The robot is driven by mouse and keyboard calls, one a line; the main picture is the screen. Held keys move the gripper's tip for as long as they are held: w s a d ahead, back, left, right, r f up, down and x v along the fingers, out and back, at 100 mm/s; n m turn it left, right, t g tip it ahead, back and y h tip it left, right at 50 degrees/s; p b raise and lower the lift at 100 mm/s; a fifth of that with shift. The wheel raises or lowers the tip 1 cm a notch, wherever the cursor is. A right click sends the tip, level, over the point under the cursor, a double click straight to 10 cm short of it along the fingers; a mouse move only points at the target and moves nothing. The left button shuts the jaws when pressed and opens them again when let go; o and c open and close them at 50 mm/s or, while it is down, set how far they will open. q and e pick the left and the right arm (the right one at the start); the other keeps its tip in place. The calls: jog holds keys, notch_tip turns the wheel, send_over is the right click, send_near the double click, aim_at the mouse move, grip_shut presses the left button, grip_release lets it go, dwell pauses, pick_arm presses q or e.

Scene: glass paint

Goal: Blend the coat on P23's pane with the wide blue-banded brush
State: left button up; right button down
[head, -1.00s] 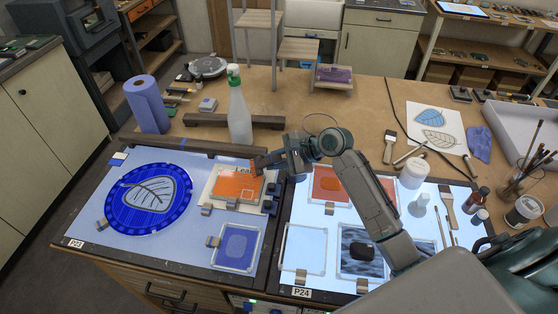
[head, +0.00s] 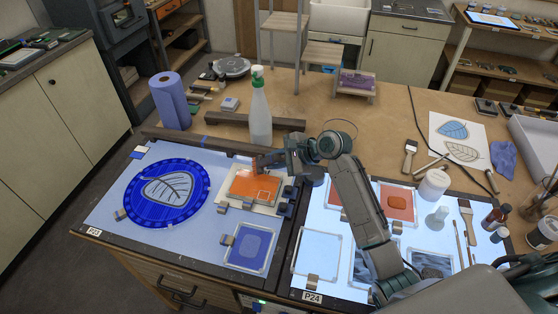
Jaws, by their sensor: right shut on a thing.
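The P23 light panel (head: 112,226) is at the left. An orange-coated pane (head: 243,184) lies on a pale sheet near its back right. A round blue pane with a grey leaf (head: 168,191) and a small blue pane (head: 250,246) also lie on this panel. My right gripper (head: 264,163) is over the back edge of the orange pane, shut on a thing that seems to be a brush. Its bristles and any blue band are hidden or too small to make out. I cannot tell whether it touches the coat. My left gripper is out of view.
The P24 panel (head: 313,297) with several panes lies under my right arm. A spray bottle (head: 260,118) and a dark bar (head: 228,119) stand behind P23. A blue roll (head: 170,103) is at the back left. Another brush (head: 410,153) lies on the wooden table.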

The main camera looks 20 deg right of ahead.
jog(key=shift+w+a+r, duration=0.1)
jog(key=shift+w+a, duration=0.45)
jog(key=shift+a, duration=0.25)
jog(key=shift+w+a+f, duration=0.1)
jog(key=shift+w+a, duration=0.5)
jog(key=shift+a, duration=0.2)
jog(key=shift+w+a+r, duration=0.1)
jog(key=shift+w+a, duration=0.45)
jog(key=shift+a, duration=0.25)
jog(key=shift+s+d, duration=0.1)
jog(key=shift+r, duration=0.25)
notch_tip(320, 180, up, 4)
jog(key=shift+r, duration=0.25)
